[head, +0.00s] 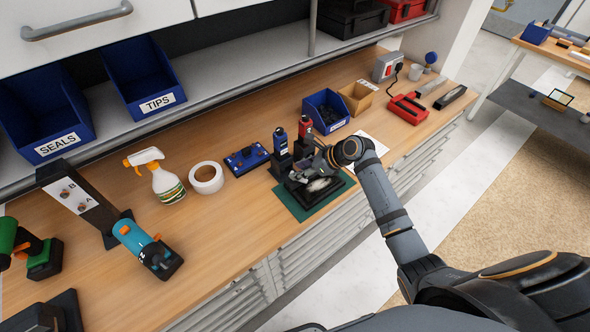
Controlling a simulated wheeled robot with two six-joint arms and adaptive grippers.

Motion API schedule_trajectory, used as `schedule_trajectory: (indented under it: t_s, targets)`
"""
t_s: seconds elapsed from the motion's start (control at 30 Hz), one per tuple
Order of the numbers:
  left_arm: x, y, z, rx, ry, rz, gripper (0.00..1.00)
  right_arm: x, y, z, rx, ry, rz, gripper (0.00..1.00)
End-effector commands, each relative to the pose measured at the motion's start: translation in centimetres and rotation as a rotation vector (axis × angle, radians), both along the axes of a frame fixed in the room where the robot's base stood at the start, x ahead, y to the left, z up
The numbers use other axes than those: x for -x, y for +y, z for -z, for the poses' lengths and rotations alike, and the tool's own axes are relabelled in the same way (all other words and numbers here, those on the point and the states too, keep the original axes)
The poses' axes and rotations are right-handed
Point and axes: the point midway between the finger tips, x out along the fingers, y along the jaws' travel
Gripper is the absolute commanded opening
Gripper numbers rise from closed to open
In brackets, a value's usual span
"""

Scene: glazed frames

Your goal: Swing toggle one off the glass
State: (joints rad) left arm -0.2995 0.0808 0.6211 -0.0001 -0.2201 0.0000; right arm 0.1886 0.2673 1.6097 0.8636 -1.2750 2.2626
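A dark frame (337,194) with a pale, shiny patch of glass (319,185) lies flat on a green mat (291,203) on the bench. My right gripper (302,174) is over the frame's far left part, its arm reaching in from the right. It hides part of the frame. Its fingers are small and dark against the frame, so I cannot tell whether they are open, shut or touching it. I cannot make out toggle one or any other toggle. My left gripper is not in view.
Two upright tools, one blue-topped (280,141) and one red-topped (304,129), stand just behind the frame. A blue device (246,159), tape roll (206,178) and spray bottle (160,176) stand left. A blue bin (326,111) stands behind.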

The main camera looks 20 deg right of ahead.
Motion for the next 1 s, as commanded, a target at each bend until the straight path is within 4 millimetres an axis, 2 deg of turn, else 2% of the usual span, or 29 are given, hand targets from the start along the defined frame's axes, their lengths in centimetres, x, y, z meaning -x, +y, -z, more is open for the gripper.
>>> schedule_trajectory:
  t_s: [0.2,0.47,0.57,0.77,1.0]
  targets:
    - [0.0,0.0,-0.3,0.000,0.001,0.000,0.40,-1.1,1.3,1.7,0.000,-0.002,0.000,0.38]
    - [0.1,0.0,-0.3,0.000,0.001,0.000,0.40,-1.2,1.4,1.9,0.002,-0.001,-0.001,0.38]
    - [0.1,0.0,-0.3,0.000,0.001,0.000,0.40,-1.2,1.4,1.9,0.002,-0.001,-0.001,0.28]
    - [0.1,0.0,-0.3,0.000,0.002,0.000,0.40,-1.2,1.4,1.9,0.002,-0.001,-0.001,0.01]
    - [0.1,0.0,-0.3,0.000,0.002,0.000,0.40,-1.2,1.4,1.9,0.002,0.000,-0.003,0.00]
